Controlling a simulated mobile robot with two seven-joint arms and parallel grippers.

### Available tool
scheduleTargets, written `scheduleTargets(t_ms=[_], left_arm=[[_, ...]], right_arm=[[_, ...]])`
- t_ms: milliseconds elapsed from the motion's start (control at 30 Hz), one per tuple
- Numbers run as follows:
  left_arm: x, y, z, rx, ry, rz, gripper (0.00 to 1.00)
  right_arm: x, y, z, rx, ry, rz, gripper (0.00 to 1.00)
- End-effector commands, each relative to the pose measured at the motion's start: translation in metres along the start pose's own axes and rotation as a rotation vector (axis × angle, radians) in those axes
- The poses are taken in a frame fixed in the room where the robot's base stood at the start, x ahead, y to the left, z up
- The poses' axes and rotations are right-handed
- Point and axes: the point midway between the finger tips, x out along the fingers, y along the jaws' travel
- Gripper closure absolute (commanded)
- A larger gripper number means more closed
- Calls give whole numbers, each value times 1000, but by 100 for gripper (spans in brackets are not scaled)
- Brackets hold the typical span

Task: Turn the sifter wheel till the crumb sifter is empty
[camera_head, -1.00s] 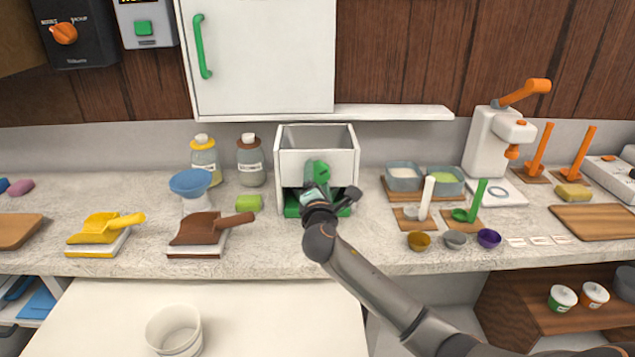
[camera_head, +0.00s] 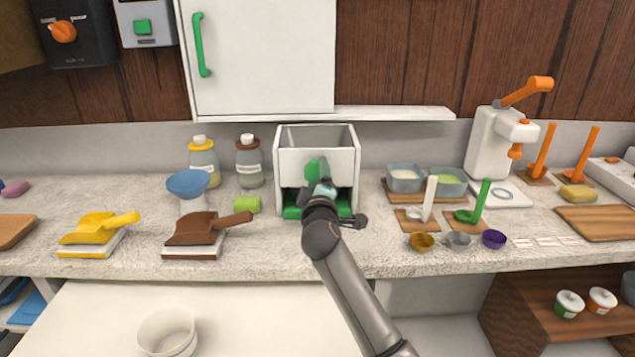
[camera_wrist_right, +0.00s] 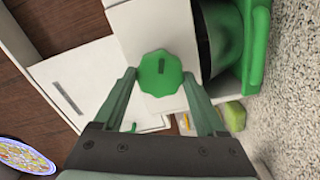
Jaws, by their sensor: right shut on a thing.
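The crumb sifter (camera_head: 291,160) is a white open-topped box standing at the middle of the counter. Its hopper looks bare inside from the head view. The green sifter wheel (camera_head: 312,170) is on its front; in the right wrist view the scalloped wheel (camera_wrist_right: 160,73) carries a dark slot mark. My right gripper (camera_head: 323,188) is shut on the wheel, with one finger on each side of it in the wrist view (camera_wrist_right: 160,90). A green tray (camera_head: 292,212) sits in the opening under the hopper, partly hidden by my right arm. My left gripper is out of view.
A green block (camera_head: 247,204), a brown scoop (camera_head: 200,228) and jars (camera_head: 250,165) stand left of the sifter. Blue-grey containers (camera_head: 405,181) and small cups (camera_head: 457,240) are to its right. A white shelf (camera_head: 400,114) runs above.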

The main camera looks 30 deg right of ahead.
Motion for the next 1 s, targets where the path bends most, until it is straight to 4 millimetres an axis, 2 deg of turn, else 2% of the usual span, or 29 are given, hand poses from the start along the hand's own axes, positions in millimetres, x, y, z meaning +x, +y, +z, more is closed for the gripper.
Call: scheduleTargets(t_ms=[200, 500, 1000], left_arm=[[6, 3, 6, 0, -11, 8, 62], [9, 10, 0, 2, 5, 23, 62], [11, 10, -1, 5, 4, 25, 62]], right_arm=[[0, -2, 1, 194, -1, -1, 82], [0, -1, 0, 381, -1, -1, 82], [0, 0, 0, 471, -1, 0, 82]])
